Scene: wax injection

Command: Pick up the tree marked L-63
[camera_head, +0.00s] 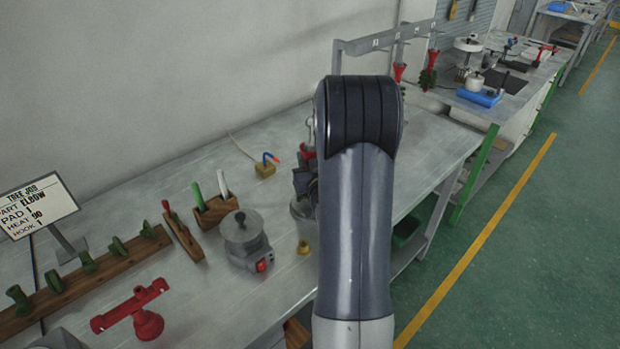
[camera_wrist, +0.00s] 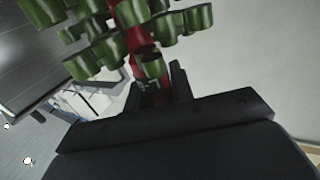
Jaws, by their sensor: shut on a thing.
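In the wrist view, a wax tree with a red stem (camera_wrist: 133,13) and several green curved pieces (camera_wrist: 95,57) around it stands between the fingers of my gripper (camera_wrist: 156,88). My gripper is shut on the red stem. Pale characters on the stem (camera_wrist: 149,84) appear upside down and seem to read "L-6"; any further character is hidden. In the head view, my arm hides most of my gripper and the held tree; a bit of red shows at the arm's left edge.
More red-and-green trees (camera_head: 430,72) hang from a grey rack (camera_head: 385,40) at the back of the bench. A grey pot (camera_head: 243,232), a red stand (camera_head: 148,322), a wooden rail with green pieces (camera_head: 85,262) and a job sign (camera_head: 36,205) stand at left.

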